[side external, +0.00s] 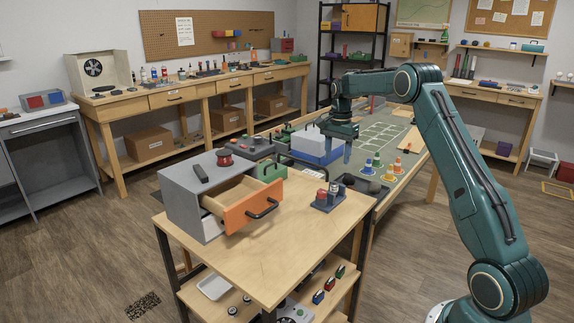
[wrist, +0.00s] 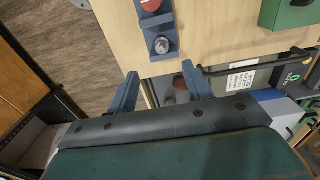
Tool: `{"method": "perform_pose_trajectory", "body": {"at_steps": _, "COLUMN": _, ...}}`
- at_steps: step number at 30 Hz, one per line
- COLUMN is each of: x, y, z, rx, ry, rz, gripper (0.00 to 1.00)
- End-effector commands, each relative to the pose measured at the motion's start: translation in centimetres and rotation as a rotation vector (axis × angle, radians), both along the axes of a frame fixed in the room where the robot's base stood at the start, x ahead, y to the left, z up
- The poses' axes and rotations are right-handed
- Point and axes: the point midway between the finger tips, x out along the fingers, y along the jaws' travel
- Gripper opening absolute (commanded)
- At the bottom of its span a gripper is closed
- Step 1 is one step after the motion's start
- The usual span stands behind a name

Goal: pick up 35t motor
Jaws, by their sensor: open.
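A small blue stand (side external: 327,203) holding short cylinders sits on the wooden bench top, right of the open drawer. In the wrist view the stand (wrist: 147,24) shows at the top, with a red-topped cylinder (wrist: 151,5) and a dark grey cylinder (wrist: 162,45) on it. They look like motors, but I cannot read a label to tell which is the 35t. My gripper (wrist: 160,72) is open and empty, its two blue fingers apart near the bench edge. In the side view my gripper (side external: 338,150) hangs beyond the stand, clear of it.
A grey cabinet (side external: 190,198) with an open orange drawer (side external: 253,206) stands left of the stand. A green box (side external: 272,170) is behind it. The bench front (side external: 290,250) is clear.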

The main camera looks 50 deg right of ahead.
Motion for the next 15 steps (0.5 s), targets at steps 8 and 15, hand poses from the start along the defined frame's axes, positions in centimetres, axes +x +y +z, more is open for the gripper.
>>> {"method": "perform_pose_trajectory", "body": {"at_steps": 8, "x": -0.1, "y": 0.1, "z": -4.2, "rx": 0.002, "ry": 0.003, "rz": 0.001, "gripper": 0.50}}
{"method": "perform_pose_trajectory", "body": {"at_steps": 15, "x": 0.0, "y": 0.0, "z": -6.7, "rx": 0.001, "ry": 0.001, "rz": 0.001, "gripper": 0.50}}
